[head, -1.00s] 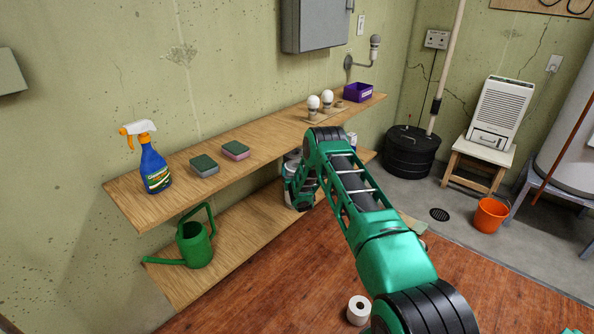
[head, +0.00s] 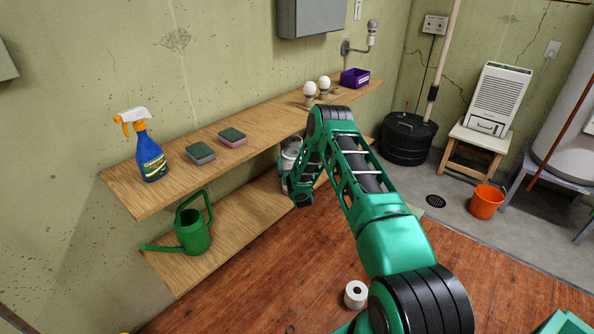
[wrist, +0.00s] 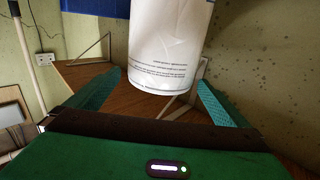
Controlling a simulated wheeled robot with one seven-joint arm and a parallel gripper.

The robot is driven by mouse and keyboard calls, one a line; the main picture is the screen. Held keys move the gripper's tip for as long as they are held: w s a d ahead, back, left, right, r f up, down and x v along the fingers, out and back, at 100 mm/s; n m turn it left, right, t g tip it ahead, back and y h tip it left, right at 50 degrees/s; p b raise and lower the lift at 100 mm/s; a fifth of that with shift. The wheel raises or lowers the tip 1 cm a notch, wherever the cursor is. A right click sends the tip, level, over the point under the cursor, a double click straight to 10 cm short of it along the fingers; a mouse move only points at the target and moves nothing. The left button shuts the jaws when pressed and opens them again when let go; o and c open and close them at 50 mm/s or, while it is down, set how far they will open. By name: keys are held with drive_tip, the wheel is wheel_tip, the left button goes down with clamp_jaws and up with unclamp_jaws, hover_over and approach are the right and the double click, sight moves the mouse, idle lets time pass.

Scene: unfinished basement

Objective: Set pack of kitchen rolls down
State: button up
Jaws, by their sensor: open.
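In the wrist view a white wrapped cylinder with small print, which looks like the pack of kitchen rolls (wrist: 170,45), fills the top middle. Its upper part is out of frame. My gripper (wrist: 158,82) is open, its two green fingers spread to either side of the pack's near end. I cannot tell whether a finger touches it.
The upper shelf (head: 270,133) holds a spray bottle (head: 148,152), two sponges (head: 215,144), bulbs and a purple box (head: 355,77). A green watering can (head: 192,230) stands on the lower shelf's left. A blue object (wrist: 95,6) borders the pack.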

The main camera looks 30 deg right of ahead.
drive_tip(key=v, duration=0.7)
drive_tip(key=s+d+r+g, duration=0.2)
drive_tip(key=d+r+g, duration=0.2)
drive_tip(key=r, duration=0.8)
drive_tip(key=s+d+r+m+g, duration=0.1)
drive_tip(key=s+r+g, duration=0.2)
drive_tip(key=s+r, duration=0.35)
drive_tip(key=s+r+g, duration=0.2)
drive_tip(key=s+r, duration=0.2)
drive_tip(key=s, duration=0.5)
drive_tip(key=s+a+r+g+y, duration=0.2)
drive_tip(key=s+a, duration=0.3)
drive_tip(key=s, duration=0.8)
drive_tip(key=s+a+r+g+y, duration=0.2)
drive_tip(key=s+a, duration=0.3)
drive_tip(key=s, duration=0.9)
drive_tip(key=s+a+r+m+g+y, duration=0.1)
drive_tip(key=s+a+r+g+y, duration=0.2)
drive_tip(key=s, duration=1.1)
drive_tip(key=a, duration=0.2)
drive_tip(key=shift+a+r+g, duration=0.3)
drive_tip(key=shift+a+r, duration=0.05)
